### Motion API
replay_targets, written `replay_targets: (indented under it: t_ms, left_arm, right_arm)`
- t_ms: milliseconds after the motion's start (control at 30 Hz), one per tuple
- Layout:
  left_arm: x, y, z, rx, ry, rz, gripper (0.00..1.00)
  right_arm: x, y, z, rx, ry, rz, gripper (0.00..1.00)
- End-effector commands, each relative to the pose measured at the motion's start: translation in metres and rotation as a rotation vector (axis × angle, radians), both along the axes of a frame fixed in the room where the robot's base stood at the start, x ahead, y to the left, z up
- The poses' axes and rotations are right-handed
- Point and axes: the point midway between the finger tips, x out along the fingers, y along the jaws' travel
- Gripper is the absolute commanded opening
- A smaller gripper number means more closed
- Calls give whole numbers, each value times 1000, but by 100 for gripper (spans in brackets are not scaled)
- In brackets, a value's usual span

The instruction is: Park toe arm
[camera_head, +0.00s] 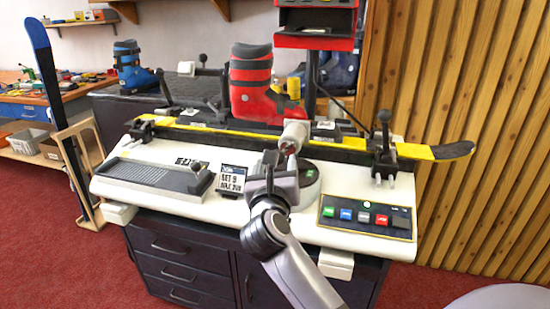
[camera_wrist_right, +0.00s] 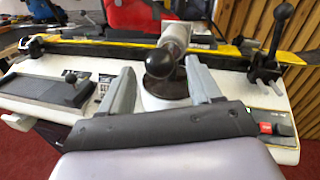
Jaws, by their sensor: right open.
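A toe arm with a pale cylinder (camera_head: 295,133) and a dark ball knob stands at the bench's middle, in front of the ski (camera_head: 430,151). In the right wrist view the knob (camera_wrist_right: 160,62) faces me, with the pale cylinder (camera_wrist_right: 188,38) behind it. My right gripper (camera_head: 279,161) is open, just in front of the knob. In the wrist view its fingers (camera_wrist_right: 160,85) lie left and right of the knob, with gaps on both sides. My left gripper is out of view.
Clamps with dark levers (camera_head: 384,130) hold the yellow and black ski. A button panel (camera_head: 367,216) is at the right front, a small sign (camera_head: 231,180) left of my gripper. A grey tray with a knob (camera_head: 158,175) lies at left. Another arm with a white block (camera_head: 186,68) stands behind.

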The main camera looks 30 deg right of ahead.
Motion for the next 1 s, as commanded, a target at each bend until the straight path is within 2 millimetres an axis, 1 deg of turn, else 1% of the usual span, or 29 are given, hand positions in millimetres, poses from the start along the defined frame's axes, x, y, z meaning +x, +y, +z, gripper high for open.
replay_targets:
  t_ms: [33, 100, 233, 400, 600, 633, 667, 700, 767, 800, 833, 1000]
  left_arm:
    - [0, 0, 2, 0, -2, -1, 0]
    - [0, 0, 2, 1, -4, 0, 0]
    - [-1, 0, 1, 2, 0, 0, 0]
    - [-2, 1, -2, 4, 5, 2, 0]
    - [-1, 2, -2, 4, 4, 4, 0]
    - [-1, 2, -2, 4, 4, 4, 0]
    - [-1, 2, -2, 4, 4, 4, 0]
    - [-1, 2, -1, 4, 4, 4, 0]
    - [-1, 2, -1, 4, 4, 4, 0]
    - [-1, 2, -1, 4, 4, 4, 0]
    - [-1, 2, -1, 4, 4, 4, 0]
    - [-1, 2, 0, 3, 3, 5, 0]
  right_arm:
    - [7, -6, 1, -4, 1, -1, 63]
    - [15, -13, 2, -3, 1, -2, 63]
    - [25, -20, 1, -3, 1, 0, 63]
    - [30, -24, 0, -2, 1, 1, 63]
    - [31, -24, 0, -1, 1, 1, 63]
    - [31, -24, 0, -1, 1, 1, 57]
    - [31, -24, 0, -1, 1, 1, 47]
    - [31, -24, 0, -1, 1, 1, 34]
    - [31, -24, 0, -1, 1, 1, 14]
    - [30, -24, 0, -1, 1, 1, 1]
    - [30, -24, 0, -1, 1, 1, 0]
    - [31, -24, 0, -2, 2, 0, 0]
